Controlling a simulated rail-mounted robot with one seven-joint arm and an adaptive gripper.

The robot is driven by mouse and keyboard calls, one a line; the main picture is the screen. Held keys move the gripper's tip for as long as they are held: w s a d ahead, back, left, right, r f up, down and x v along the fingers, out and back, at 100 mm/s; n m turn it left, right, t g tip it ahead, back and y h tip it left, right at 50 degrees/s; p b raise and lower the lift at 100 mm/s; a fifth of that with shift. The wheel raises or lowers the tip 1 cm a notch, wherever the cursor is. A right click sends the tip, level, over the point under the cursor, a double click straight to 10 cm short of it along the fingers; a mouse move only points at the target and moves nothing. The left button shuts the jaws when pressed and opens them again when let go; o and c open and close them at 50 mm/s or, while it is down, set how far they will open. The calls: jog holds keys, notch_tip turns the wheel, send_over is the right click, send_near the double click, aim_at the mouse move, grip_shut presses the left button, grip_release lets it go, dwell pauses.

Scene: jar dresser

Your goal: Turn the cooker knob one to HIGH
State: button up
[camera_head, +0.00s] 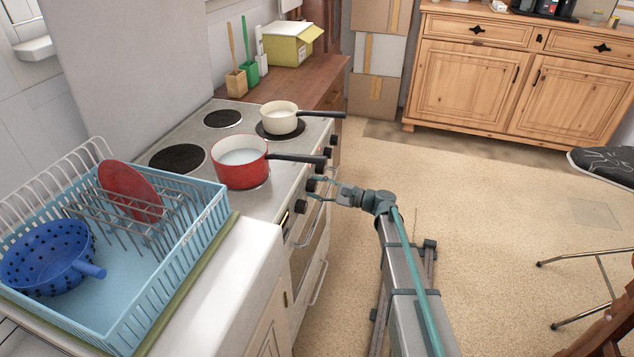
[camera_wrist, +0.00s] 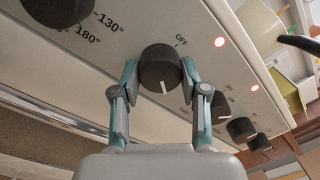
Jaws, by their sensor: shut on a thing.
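My gripper (camera_wrist: 159,70) is shut on a black round knob (camera_wrist: 160,78) on the pale cooker panel (camera_wrist: 235,75), one finger on each side. The knob's white mark points down in the wrist view, away from the printed OFF at its upper right. A HIGH label is not readable. In the head view my gripper (camera_head: 317,187) is at the front of the cooker (camera_head: 221,136), beside the row of knobs, and partly hides them. I cannot tell from a label which knob is number one.
A larger temperature knob (camera_wrist: 58,10) is at upper left in the wrist view; smaller knobs (camera_wrist: 241,129) are at lower right. A red pot (camera_head: 240,172) and a cream pot (camera_head: 281,120) have handles overhanging the front. Open floor lies right.

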jog(key=shift+m+p, duration=0.7)
jog(key=shift+m, duration=0.4)
jog(key=o, duration=1.1)
jog(key=shift+o, duration=0.2)
jog(key=v, duration=1.2)
jog(key=shift+s, duration=0.1)
